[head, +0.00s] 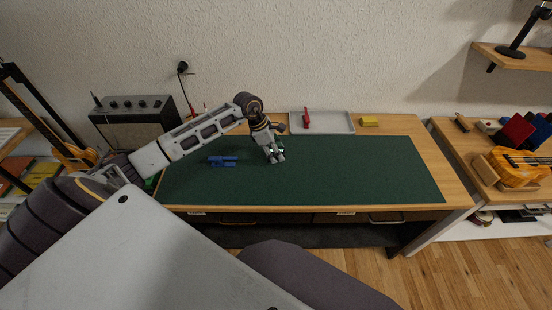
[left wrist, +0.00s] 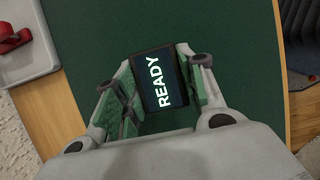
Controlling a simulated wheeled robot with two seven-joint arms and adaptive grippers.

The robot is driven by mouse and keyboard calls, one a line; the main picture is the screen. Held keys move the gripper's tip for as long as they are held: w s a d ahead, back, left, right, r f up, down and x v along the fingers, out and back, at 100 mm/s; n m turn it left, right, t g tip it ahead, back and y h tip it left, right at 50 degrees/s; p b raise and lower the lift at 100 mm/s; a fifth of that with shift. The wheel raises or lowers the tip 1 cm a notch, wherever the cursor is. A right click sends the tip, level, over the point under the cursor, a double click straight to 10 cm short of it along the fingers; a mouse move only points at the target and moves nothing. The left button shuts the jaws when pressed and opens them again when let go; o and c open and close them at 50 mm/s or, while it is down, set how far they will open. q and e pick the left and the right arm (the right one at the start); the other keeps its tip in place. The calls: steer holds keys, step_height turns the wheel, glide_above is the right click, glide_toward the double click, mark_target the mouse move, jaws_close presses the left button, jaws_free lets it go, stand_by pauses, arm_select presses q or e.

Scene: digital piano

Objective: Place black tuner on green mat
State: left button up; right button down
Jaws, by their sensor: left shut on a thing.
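The black tuner (left wrist: 161,81) has a dark screen that reads READY. In the left wrist view it sits between the green-padded fingers of my left gripper (left wrist: 158,84), which is shut on it. In the head view my left gripper (head: 275,156) points down over the middle of the green mat (head: 350,172), and the tuner is mostly hidden there. The mat also shows behind the tuner in the left wrist view (left wrist: 235,60). I cannot tell whether the tuner touches the mat. My right gripper is not in view.
A blue object (head: 222,160) lies on the mat left of my gripper. A grey tray (head: 335,122) with a red object (head: 307,118) stands behind the mat, beside a yellow block (head: 369,121). An amplifier (head: 135,115) stands at the left. The mat's right half is clear.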

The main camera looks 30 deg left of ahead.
arm_select(q)
steer(key=shift+f, duration=1.85)
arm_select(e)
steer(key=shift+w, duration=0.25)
arm_select(q)
steer(key=shift+f, duration=0.15)
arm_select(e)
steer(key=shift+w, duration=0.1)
arm_select(q)
steer(key=o, duration=1)
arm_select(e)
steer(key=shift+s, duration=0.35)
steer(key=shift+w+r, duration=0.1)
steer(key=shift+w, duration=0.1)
